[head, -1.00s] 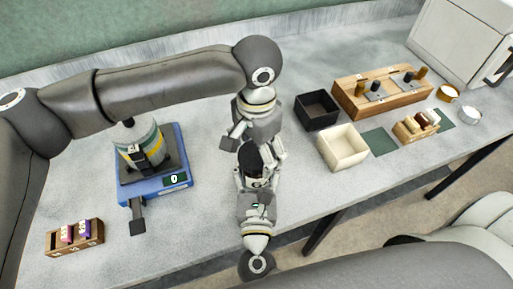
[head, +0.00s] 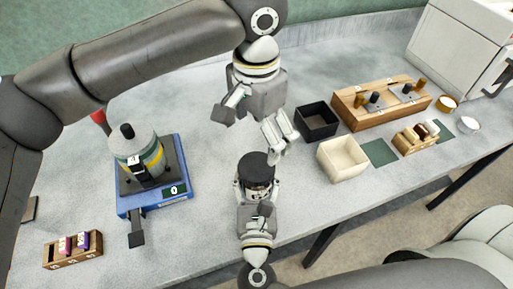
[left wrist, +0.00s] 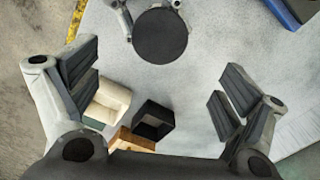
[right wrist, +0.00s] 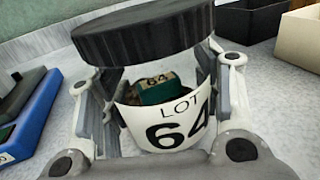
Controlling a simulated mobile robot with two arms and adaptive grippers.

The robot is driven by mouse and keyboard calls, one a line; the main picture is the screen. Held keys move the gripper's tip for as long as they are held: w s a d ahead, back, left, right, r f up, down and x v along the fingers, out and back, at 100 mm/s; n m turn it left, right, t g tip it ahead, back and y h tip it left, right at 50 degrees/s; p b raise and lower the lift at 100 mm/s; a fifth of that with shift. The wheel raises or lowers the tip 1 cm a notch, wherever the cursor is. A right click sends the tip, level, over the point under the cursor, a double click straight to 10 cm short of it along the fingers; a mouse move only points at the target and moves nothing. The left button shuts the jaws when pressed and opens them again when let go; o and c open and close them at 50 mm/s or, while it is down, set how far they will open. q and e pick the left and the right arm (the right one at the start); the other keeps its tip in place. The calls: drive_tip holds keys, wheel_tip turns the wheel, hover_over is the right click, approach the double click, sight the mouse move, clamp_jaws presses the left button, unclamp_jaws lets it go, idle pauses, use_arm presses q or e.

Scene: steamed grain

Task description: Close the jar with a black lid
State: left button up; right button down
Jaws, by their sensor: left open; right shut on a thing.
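A clear jar (head: 259,189) with a white "LOT 64" label stands at the front middle of the table in the head view. The label fills the middle of the right wrist view (right wrist: 178,128), with a green "64" tag inside the jar. The black lid (head: 256,165) covers the jar's mouth; it also shows in the left wrist view (left wrist: 160,36). I cannot tell how tightly it sits. My right gripper (head: 256,186) is shut around the jar's sides below the lid. My left gripper (head: 252,124) is open and empty, above and beyond the lid, apart from it.
A blue scale (head: 157,199) carrying a grey-and-yellow device stands left. A small wooden rack (head: 73,255) lies front left. A black bin (head: 317,121), a cream bin (head: 343,158) and a wooden stand (head: 382,103) are right. The table between scale and jar is clear.

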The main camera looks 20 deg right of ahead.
use_arm(q)
wheel_tip(320, 180, up, 2)
drive_tip(key=shift+r, duration=0.25)
use_arm(e)
drive_tip(key=shift+c, duration=1.9)
unclamp_jaws()
drive_tip(key=shift+s, duration=0.1)
drive_tip(key=v, duration=1.2)
drive_tip(key=shift+r, duration=0.1)
